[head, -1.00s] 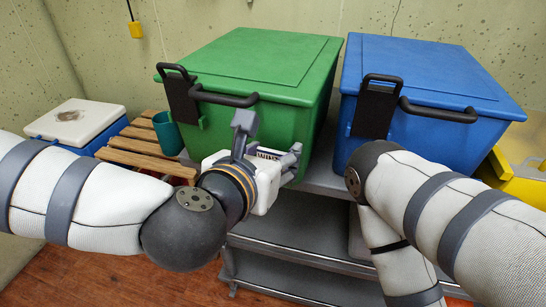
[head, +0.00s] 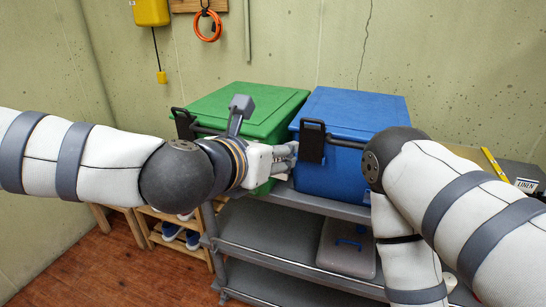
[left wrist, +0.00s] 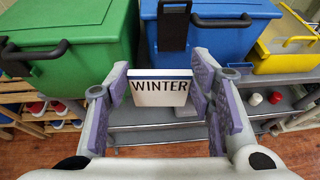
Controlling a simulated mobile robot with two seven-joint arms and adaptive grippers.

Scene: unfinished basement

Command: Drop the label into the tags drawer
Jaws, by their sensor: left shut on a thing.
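My left gripper (head: 288,155) is shut on a white label (left wrist: 158,96) reading WINTER. The left wrist view shows the label upright between the pads of the gripper (left wrist: 162,82). In the head view the label is hidden or too small to make out. The gripper is in front of the green bin (head: 262,105) and the blue bin (head: 352,112). My right arm comes in from the right and bends down; its gripper is out of view. I cannot make out a tags drawer in either view.
Both lidded bins stand on a grey shelf unit (head: 270,235), with a clear lidded box (head: 348,250) lower down. A wooden rack (head: 150,225) with shoes is at the left. Floor shows front left.

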